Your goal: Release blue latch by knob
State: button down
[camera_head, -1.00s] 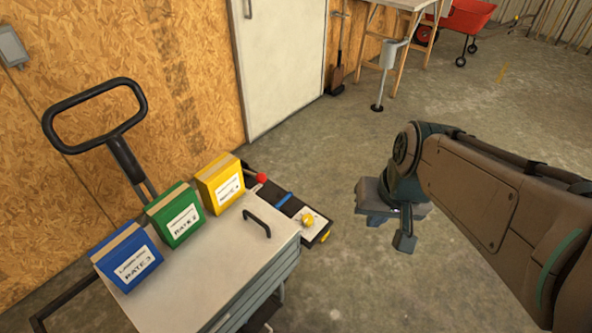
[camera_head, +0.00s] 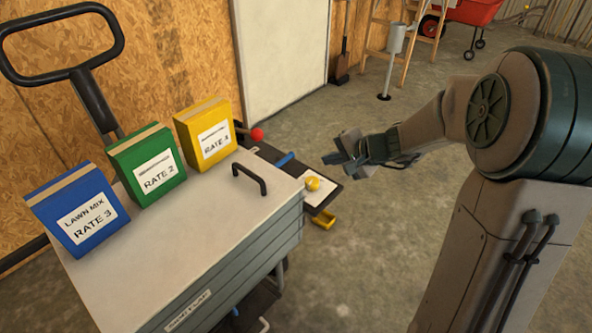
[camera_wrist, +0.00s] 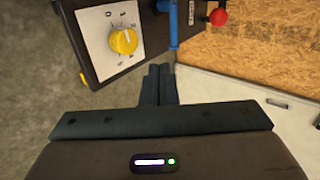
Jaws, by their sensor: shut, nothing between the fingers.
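The blue latch (camera_head: 285,160) is a narrow blue bar on the dark panel behind the cart. In the wrist view the blue latch (camera_wrist: 174,22) stands upright in the upper middle. A yellow knob (camera_head: 312,183) sits on a white numbered dial plate; in the wrist view the yellow knob (camera_wrist: 123,40) is left of the latch. My gripper (camera_head: 338,158) is to the right of the latch in the head view. In the wrist view my gripper (camera_wrist: 160,70) is shut and empty, its tips just below the latch's lower end. I cannot tell whether they touch.
A red ball knob (camera_head: 257,134) is on a lever left of the latch. A cart (camera_head: 200,225) with a black handle (camera_head: 250,179) carries blue, green and yellow boxes (camera_head: 205,135). A yellow part (camera_head: 322,219) sticks out below the panel.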

jog(key=shift+w+f, duration=0.1)
jog(key=shift+w, duration=0.1)
jog(key=b+x, duration=0.2)
jog(key=x, duration=0.8)
jog(key=shift+w+a+f, duration=0.1)
jog(key=shift+a+f, duration=0.1)
jog(key=shift+f, duration=0.05)
jog(key=shift+w+a, duration=0.7)
jog(key=shift+a, duration=0.2)
jog(key=shift+w+a+f, duration=0.1)
jog(key=shift+w+a, duration=0.35)
jog(key=shift+a, duration=0.05)
jog(key=shift+w+d, duration=0.1)
